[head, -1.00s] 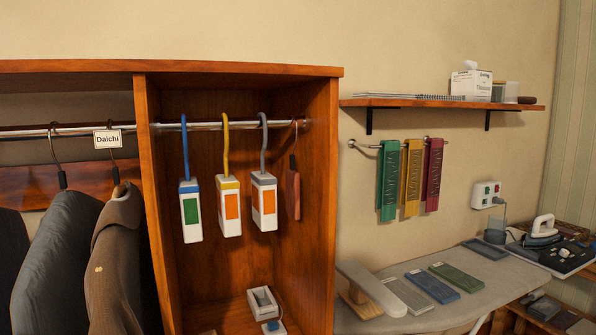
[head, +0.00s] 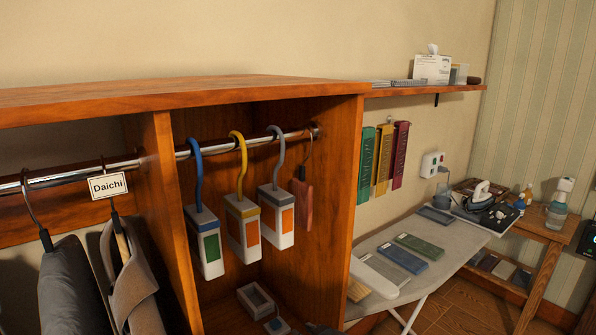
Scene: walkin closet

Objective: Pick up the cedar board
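A small reddish-brown board (head: 303,203), which looks like the cedar board, hangs from a thin hook at the right end of the metal rail in the wooden wardrobe. It hangs close to the wardrobe's right inner wall, just right of the white hanging unit with the grey hook (head: 277,215). Neither of my grippers can be made out in the head view.
Units with blue (head: 204,243) and yellow (head: 243,230) hooks hang left of the board. A grey open box (head: 256,300) sits on the wardrobe floor below. Jackets hang at left. An ironing board (head: 440,230) stands right of the wardrobe.

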